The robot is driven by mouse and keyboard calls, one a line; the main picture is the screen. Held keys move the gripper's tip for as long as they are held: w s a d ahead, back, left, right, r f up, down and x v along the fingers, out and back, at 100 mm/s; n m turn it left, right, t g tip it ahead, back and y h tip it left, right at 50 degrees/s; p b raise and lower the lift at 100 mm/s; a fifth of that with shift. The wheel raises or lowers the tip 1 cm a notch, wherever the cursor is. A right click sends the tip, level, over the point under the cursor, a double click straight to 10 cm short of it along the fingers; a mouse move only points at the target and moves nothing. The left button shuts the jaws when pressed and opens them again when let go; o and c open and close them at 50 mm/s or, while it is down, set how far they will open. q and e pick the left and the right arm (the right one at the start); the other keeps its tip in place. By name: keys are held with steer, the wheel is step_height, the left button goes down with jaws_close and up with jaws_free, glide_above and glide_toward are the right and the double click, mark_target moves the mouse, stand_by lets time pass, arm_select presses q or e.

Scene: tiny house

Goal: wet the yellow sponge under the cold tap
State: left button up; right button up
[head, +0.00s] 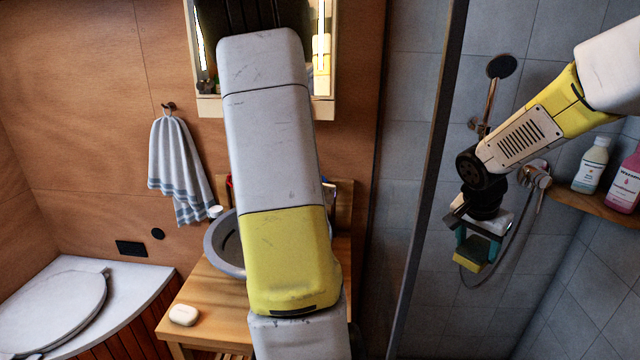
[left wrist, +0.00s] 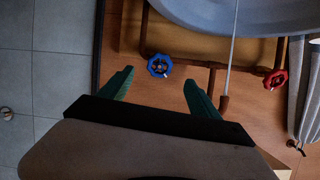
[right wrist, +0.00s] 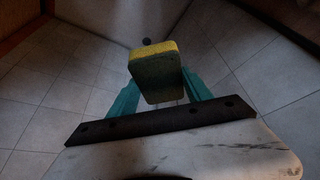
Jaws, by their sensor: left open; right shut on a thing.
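The yellow sponge (right wrist: 153,62), with a darker green side, is held between the fingers of my right gripper (head: 478,238). In the head view the sponge (head: 470,264) hangs in the air in front of the tiled shower. My left gripper (left wrist: 158,76) is open and empty; my own left arm hides it in the head view. The blue tap handle (left wrist: 159,66) lies ahead between its fingertips; I cannot tell if they touch. The red handle (left wrist: 276,79) is to the right. A thin pale line, like running water, joins the spout (left wrist: 224,103) and the basin (left wrist: 245,22).
The round basin (head: 217,247) sits on a wooden counter (head: 203,303) with a soap bar (head: 183,315). A glass edge (head: 425,200) stands between basin and shower. Bottles (head: 591,165) stand on a shower shelf (head: 590,208). A towel (head: 176,165) hangs on the left wall.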

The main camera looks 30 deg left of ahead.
arm_select(q)
steer(key=x, duration=1)
steer(key=shift+s, duration=0.1)
steer(key=c, duration=1.4)
steer(key=shift+o, duration=0.2)
steer(key=shift+m, duration=0.4)
steer(key=m, duration=0.3)
steer(key=shift+a+m, duration=0.15)
steer(key=shift+m, duration=0.15)
steer(key=shift+s+a+m, duration=0.1)
steer(key=shift+a+m, duration=0.05)
steer(key=shift+m, duration=1.45)
steer(key=shift+r, duration=0.1)
